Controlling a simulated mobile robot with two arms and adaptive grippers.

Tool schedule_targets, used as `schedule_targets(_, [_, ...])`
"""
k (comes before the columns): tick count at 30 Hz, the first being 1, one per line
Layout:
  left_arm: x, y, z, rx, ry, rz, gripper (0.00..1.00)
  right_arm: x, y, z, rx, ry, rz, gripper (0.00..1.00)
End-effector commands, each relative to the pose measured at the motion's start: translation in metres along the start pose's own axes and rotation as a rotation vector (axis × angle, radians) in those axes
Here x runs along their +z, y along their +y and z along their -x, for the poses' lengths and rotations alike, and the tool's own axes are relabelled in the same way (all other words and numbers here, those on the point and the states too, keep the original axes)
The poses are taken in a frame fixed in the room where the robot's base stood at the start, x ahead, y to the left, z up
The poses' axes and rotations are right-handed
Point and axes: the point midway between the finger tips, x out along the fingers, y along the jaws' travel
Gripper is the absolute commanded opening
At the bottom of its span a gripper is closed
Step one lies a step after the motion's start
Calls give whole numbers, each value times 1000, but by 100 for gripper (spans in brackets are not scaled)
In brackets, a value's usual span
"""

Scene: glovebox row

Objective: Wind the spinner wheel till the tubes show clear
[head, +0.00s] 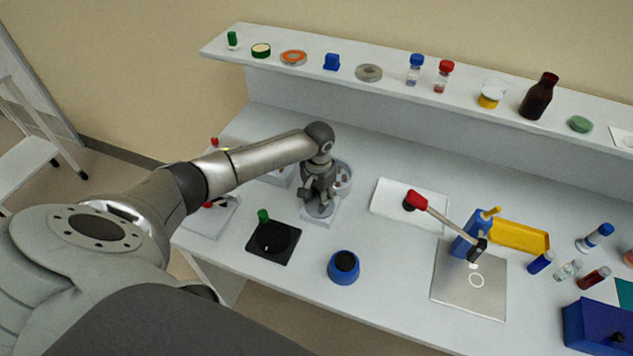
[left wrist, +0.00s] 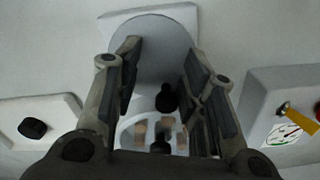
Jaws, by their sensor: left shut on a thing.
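The spinner stands on the bench under my left arm. Its white base (head: 317,222) carries a grey disc, with a pale round part (head: 345,172) holding small brownish pieces beside it. In the left wrist view, the grey wheel (left wrist: 152,48) has a small black knob (left wrist: 166,98) near its rim, and the pale round part with brownish tubes (left wrist: 138,132) lies below. My left gripper (head: 314,194) is at the wheel, pointing down, and is shut on the black knob. Its fingers partly hide the wheel and tubes. My right gripper is not in view.
A shelf of jars (head: 390,72) runs along the back.

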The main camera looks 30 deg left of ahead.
Motion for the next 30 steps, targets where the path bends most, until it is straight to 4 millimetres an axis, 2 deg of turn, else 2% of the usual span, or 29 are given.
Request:
schedule_targets(1, [7,14,-10,20,-18,-39,14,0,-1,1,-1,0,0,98])
schedule_targets(10, [7,13,-11,19,-17,-137,15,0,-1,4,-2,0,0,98])
schedule_targets(25, [8,13,-11,19,-18,-153,14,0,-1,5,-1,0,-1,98])
schedule_targets(26, [8,13,-11,19,-18,-153,41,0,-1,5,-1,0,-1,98])
schedule_targets(30, [8,13,-12,19,-19,-153,59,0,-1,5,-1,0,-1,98])
